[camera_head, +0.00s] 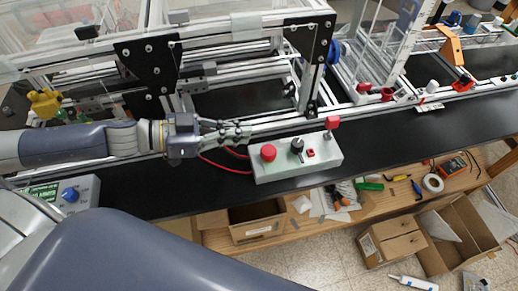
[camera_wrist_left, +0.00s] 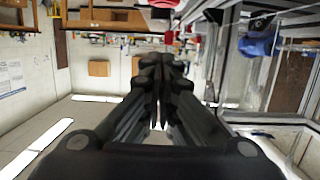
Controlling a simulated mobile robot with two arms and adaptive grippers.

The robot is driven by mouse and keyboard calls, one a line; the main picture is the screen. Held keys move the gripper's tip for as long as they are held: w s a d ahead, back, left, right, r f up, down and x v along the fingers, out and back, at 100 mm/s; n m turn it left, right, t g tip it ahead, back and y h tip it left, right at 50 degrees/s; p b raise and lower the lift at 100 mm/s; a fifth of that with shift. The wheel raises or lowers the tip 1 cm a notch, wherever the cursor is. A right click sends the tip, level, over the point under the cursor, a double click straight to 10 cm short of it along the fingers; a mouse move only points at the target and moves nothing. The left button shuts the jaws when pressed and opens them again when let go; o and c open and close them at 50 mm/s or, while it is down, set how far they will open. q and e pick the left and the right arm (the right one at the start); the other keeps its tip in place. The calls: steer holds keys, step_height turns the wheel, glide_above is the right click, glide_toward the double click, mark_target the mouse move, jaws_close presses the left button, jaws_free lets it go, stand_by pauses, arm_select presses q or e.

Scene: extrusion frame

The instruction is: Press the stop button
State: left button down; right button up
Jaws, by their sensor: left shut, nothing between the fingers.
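A pale control box (camera_head: 318,164) sits on the black bench top, right of the middle in the head view. A round red mushroom button (camera_head: 268,152), likely the stop button, is at its left end. My right gripper is not in view.
An aluminium extrusion frame with black plates (camera_head: 150,62) stands directly behind the gripper. Red cables (camera_head: 225,163) lie left of the box. Another grey box with a blue knob (camera_head: 70,194) is at the left. Cardboard boxes (camera_head: 392,238) are below the bench. The bench right of the control box is clear.

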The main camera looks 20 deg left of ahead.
mark_target(269, 153)
arm_select(q)
steer(key=w+d+f, duration=0.1)
steer(key=d+f+b, duration=0.1)
steer(key=w+d+f, duration=0.1)
steer(key=d, duration=0.1)
steer(key=shift+w+f, duration=0.3)
steer(key=shift+w, duration=0.05)
steer(key=shift+f+b, duration=0.8)
steer(key=shift+b, duration=0.5)
